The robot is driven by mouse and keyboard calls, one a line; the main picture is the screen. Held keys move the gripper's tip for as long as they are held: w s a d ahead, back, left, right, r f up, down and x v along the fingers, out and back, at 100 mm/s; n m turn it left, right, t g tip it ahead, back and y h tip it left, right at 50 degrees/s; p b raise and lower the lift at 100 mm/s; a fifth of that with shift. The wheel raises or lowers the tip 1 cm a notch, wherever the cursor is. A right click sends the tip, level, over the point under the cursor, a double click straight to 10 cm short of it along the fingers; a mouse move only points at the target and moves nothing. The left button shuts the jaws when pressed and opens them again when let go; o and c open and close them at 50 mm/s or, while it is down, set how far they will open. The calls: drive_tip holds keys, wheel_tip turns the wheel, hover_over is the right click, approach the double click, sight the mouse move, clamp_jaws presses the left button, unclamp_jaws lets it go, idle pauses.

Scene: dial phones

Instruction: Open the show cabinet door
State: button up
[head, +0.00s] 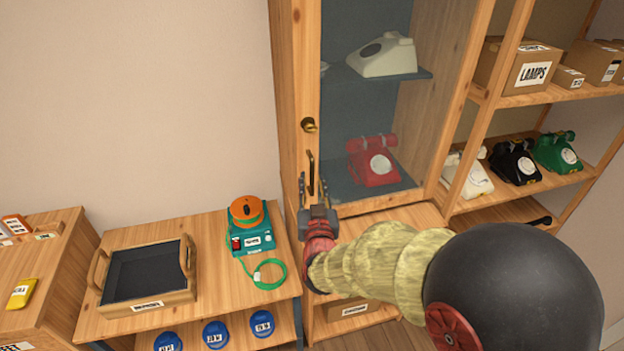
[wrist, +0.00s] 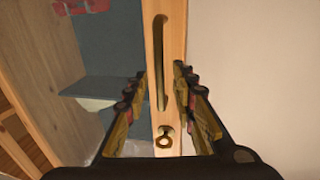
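The show cabinet (head: 295,60) has a glass door in a wooden frame, which looks shut. On the frame's left side are a dark upright handle (head: 311,172) and, above it, a round brass lock or knob (head: 309,125). My gripper (head: 315,193) is at the lower end of the handle, in front of the door. In the wrist view, which looks upside down, the open fingers (wrist: 160,76) stand either side of the handle (wrist: 159,50), with the brass knob (wrist: 164,138) lower in the picture. I cannot tell whether the fingers touch the handle.
Behind the glass are a white phone (head: 384,55) and a red phone (head: 374,163). An open shelf (head: 545,97) with phones and boxes adjoins on the right. At lower left, a table (head: 215,285) bears a tray (head: 150,308) and a teal device (head: 253,240).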

sight(312, 179)
drive_tip(key=shift+w+a, duration=0.15)
drive_tip(key=shift+w, duration=1.4)
drive_tip(key=shift+c, duration=0.6)
clamp_jaws()
